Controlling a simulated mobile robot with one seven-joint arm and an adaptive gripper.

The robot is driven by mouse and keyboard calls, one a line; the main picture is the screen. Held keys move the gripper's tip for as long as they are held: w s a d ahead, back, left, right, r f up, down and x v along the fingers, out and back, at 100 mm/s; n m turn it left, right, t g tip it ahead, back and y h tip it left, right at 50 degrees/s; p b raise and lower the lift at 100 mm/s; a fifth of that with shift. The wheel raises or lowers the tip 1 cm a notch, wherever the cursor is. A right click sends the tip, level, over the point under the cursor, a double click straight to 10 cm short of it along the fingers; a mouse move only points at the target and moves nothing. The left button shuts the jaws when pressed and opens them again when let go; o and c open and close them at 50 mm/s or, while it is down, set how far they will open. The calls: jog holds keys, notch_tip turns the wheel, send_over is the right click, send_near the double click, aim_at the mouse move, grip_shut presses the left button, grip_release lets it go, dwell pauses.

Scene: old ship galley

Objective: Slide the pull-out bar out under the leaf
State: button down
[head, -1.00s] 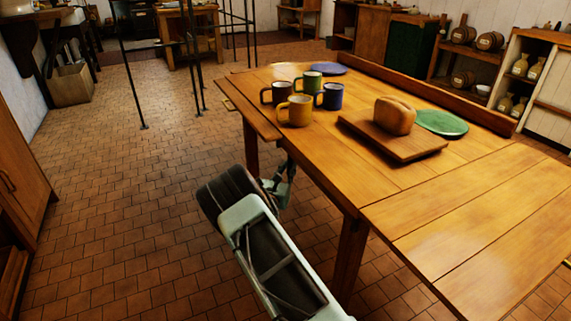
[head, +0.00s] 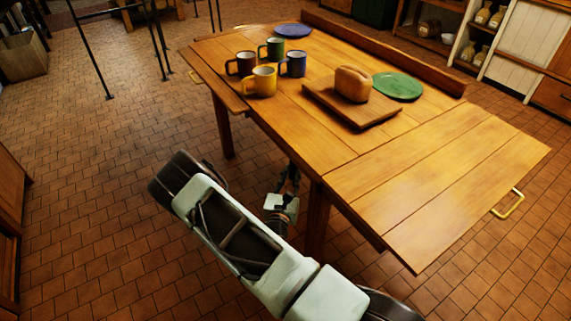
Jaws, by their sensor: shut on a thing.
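The wooden table (head: 330,135) stands in the middle of the head view. Its near leaf (head: 445,185) is up, level with the top, with a brass handle (head: 509,203) at its right edge. My gripper (head: 292,174) is low at the table's near long side, just left of the near leg (head: 317,220). Its fingers are small, dark and partly hidden under the table edge. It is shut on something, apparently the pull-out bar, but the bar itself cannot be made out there. No bar shows under the leaf's visible edges.
A yellow mug (head: 262,82) stands among several mugs at the far left of the top. A loaf (head: 352,83) sits on a board (head: 318,98), beside a green plate (head: 398,86). A blue plate (head: 293,30) lies at the far end. Tiled floor (head: 110,230) is open at left.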

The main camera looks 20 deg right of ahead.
jog(key=shift+s+d+f, duration=0.1)
jog(key=shift+s+d, duration=0.05)
jog(key=shift+s, duration=0.1)
jog(key=c, duration=1.8)
grip_release()
jog(key=v, duration=1.2)
